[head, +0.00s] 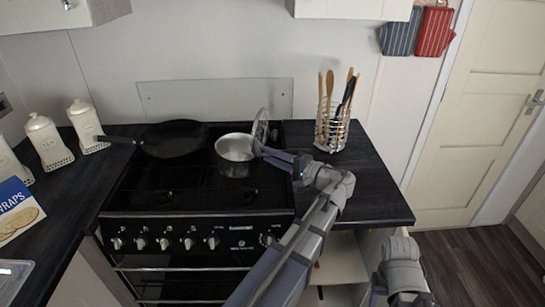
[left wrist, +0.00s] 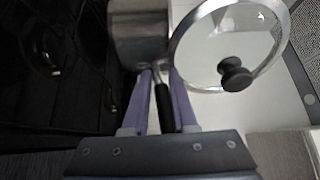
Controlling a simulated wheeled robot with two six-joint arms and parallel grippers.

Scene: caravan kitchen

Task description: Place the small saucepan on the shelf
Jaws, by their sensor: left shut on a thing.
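The small saucepan (head: 235,150) is metal, grey and upright, over the right part of the black stove. I cannot tell whether it touches the hob. My left gripper (head: 266,155) is at its right side, shut on its dark handle. The left wrist view shows the handle (left wrist: 163,105) between the two purple fingers (left wrist: 160,100), with the grey pan body (left wrist: 138,35) beyond. A white shelf space (head: 338,262) shows in the open cabinet under the right counter, partly hidden by my left arm. My right gripper is out of view.
A glass lid (head: 261,124) with a metal rim is close to the saucepan; the left wrist view shows its black knob (left wrist: 235,75). A black frying pan (head: 175,138) is on the stove's left. A utensil basket (head: 332,125) stands on the right counter. White canisters (head: 48,142) stand left.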

